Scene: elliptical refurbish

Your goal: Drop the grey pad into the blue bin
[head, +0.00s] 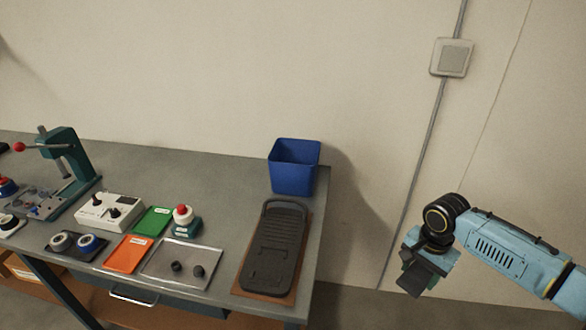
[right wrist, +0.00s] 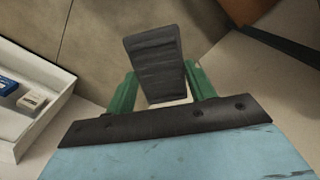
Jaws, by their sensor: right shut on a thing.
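The blue bin (head: 293,178) stands upright at the back right corner of the workbench, its top open. My right gripper (head: 416,266) is right of the bench, out past its right edge and apart from the bin. It is shut on the grey pad (head: 411,282), a dark flat piece. In the right wrist view the pad (right wrist: 153,62) sticks out beyond the green fingers of the gripper (right wrist: 163,92). My left gripper is not in view.
A large black pedal (head: 273,250) lies on a brown board in front of the bin. A white tray (right wrist: 40,130) shows in the right wrist view.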

